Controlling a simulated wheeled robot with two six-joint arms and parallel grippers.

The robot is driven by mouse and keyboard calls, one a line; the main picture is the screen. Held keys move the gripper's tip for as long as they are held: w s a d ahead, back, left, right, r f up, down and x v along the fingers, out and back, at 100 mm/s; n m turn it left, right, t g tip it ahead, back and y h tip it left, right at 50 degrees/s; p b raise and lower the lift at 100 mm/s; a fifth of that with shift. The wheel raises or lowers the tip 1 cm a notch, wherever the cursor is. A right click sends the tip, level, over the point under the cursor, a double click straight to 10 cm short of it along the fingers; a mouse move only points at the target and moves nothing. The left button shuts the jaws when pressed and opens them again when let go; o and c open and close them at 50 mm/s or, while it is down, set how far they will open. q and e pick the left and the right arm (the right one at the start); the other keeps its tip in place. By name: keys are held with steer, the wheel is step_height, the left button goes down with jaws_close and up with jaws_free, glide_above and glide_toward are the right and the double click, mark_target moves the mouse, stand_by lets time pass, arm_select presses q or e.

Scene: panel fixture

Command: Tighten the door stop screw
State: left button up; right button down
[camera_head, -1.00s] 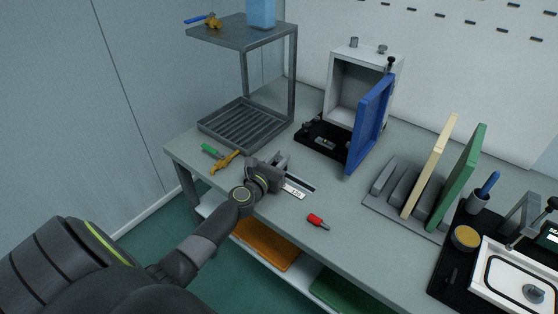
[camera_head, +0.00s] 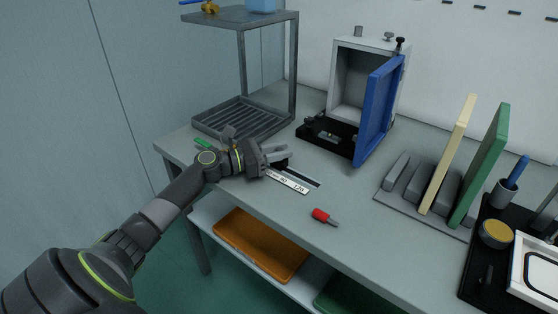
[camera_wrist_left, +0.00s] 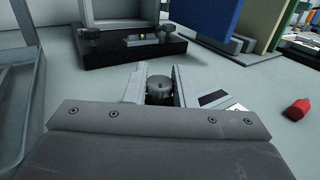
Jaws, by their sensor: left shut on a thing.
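A grey cabinet (camera_head: 350,88) stands on a black base at the back of the bench, its blue door (camera_head: 377,112) swung open. A black knob (camera_head: 399,45) is at its top right corner. More dark knobs (camera_wrist_left: 88,35) sit on the black base (camera_wrist_left: 120,52) in the left wrist view. I cannot tell which one is the door stop screw. My left gripper (camera_head: 281,156) is low over the bench, in front of the base and apart from it. It is shut on a dark round knob-like piece (camera_wrist_left: 159,88), partly hidden by the fingers. My right gripper is out of view.
A grey rack (camera_head: 240,122) stands at the left. A ruler (camera_head: 288,182) and a red-handled tool (camera_head: 325,217) lie near the gripper. A green-handled tool (camera_head: 203,144) is partly behind my arm. Upright panels (camera_head: 481,165) in a holder stand at the right.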

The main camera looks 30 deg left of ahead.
arm_select(q)
steer(key=shift+m+g+h+b, duration=0.3)
steer(key=shift+g+h+b, duration=0.1)
steer(key=shift+h, duration=0.1)
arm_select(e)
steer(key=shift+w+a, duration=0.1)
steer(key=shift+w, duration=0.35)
arm_select(q)
steer(key=o, duration=0.9)
steer(key=shift+s+a, duration=0.1)
